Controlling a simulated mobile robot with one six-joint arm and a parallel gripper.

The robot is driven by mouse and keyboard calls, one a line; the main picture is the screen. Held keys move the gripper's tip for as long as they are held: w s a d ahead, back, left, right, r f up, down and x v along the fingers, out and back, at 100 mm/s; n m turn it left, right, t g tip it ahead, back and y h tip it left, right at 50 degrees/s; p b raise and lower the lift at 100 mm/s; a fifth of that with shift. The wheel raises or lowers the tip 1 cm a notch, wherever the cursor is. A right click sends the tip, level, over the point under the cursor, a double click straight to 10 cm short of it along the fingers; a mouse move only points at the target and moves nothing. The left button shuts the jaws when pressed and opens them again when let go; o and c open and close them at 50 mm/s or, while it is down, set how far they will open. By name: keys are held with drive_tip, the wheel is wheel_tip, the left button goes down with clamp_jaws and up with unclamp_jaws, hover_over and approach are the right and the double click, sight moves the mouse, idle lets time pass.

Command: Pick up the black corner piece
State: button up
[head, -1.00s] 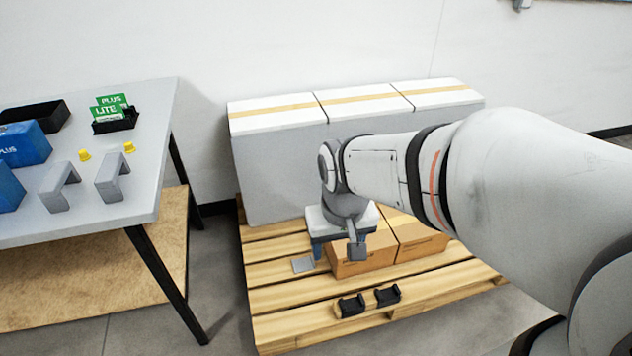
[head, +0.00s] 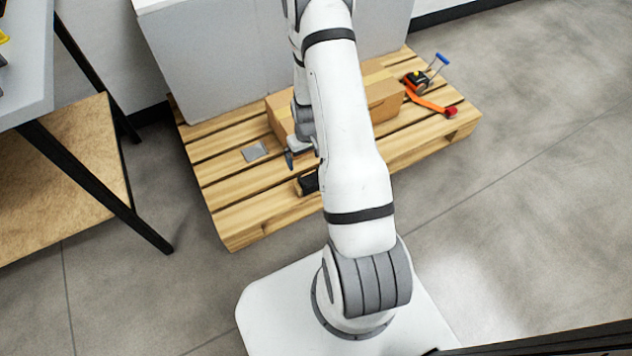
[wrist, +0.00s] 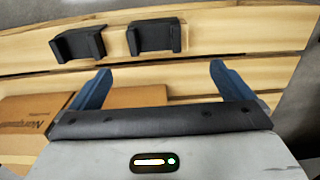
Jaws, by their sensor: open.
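Two black corner pieces lie side by side on a slat of the wooden pallet (head: 262,192). In the wrist view one corner piece (wrist: 80,44) is at upper left and the other corner piece (wrist: 154,38) is right of it, ahead of the fingers. In the head view one black corner piece (head: 309,183) shows beside my arm; my arm seems to hide the other. My gripper (wrist: 160,72) has its two blue fingers wide apart with nothing between them, and touches neither piece. The gripper (head: 303,155) is partly hidden by my arm in the head view.
A cardboard box (head: 376,92) sits on the pallet close to my gripper, and boxes also show at lower left of the wrist view (wrist: 70,115). A flat grey plate (head: 255,151), a black-and-orange strap tool (head: 425,88) and large white boxes (head: 215,60) share the pallet. A table (head: 30,70) stands left.

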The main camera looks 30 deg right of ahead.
sight(312, 180)
drive_tip(key=f+b, duration=0.1)
drive_tip(key=f, duration=0.2)
drive_tip(key=f+b, duration=0.2)
drive_tip(key=f, duration=0.2)
drive_tip(key=d+f+b, duration=0.1)
drive_tip(key=f, duration=0.2)
drive_tip(key=shift+s+f, duration=0.3)
drive_tip(key=shift+s, duration=0.05)
drive_tip(key=shift+r, duration=0.1)
drive_tip(key=shift+c, duration=0.4)
drive_tip(key=c, duration=0.9)
drive_tip(key=shift+o, duration=0.2)
